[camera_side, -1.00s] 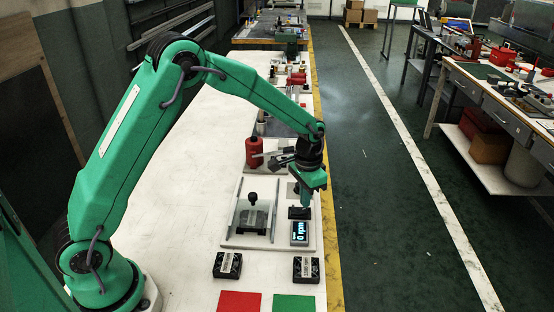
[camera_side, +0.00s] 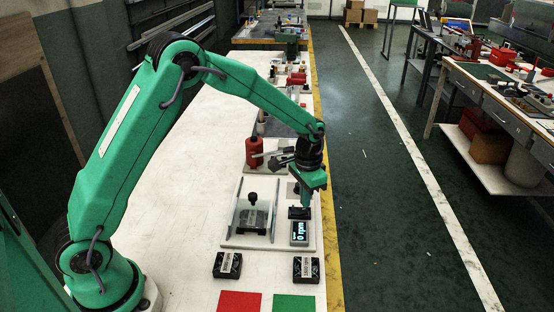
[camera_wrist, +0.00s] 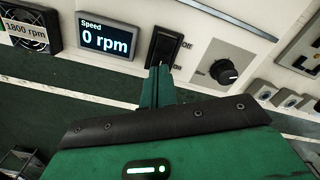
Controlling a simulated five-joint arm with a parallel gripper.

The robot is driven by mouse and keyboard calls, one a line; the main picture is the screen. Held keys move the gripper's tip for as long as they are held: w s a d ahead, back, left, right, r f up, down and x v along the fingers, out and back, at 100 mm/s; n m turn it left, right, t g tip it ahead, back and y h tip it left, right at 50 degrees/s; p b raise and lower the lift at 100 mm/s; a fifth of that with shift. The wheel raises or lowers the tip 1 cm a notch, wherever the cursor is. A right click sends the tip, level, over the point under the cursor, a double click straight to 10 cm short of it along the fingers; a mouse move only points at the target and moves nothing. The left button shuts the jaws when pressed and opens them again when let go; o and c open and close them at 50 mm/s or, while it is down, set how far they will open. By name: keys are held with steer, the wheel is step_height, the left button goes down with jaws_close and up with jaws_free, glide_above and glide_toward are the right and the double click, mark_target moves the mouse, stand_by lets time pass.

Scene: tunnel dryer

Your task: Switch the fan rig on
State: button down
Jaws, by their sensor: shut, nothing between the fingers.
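The fan rig's white board (camera_side: 228,241) lies on the bench in the side view. Its display (camera_side: 300,232) reads 0 rpm, and the wrist view's display (camera_wrist: 108,38) reads "Speed 0 rpm". The black rocker switch (camera_wrist: 163,46) sits right of the display, with small markings beside it; its position is hard to tell. A black knob (camera_wrist: 224,71) is to the right of the switch. My gripper (camera_wrist: 158,72) is shut and empty, its fingertips at the switch's lower edge and hiding part of it. I cannot tell whether they touch. The side view shows my gripper (camera_side: 305,206) pointing down over the switch.
A fan (camera_wrist: 28,28) labelled 1800 rpm shows at the wrist view's left edge. Two black fans (camera_side: 227,265) (camera_side: 306,269) lie in front of the board, near a red mat (camera_side: 239,302) and a green mat (camera_side: 294,303). The bench's left is clear.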

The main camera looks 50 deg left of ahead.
mark_target(303, 210)
steer(key=shift+f, duration=0.95)
stand_by(1.4)
steer(key=shift+r, duration=3.5)
steer(key=shift+r, duration=0.15)
steer(key=s+a+r+n+t, duration=0.1)
steer(key=s+a+r+t, duration=0.2)
steer(key=s+r, duration=0.9)
steer(key=s+a+r+n+t, duration=0.1)
steer(key=s+r+n+t, duration=0.1)
steer(key=s, duration=1.2)
steer(key=shift+s+a+r+t, duration=0.3)
steer(key=shift+s+r, duration=0.05)
steer(key=shift+s, duration=0.05)
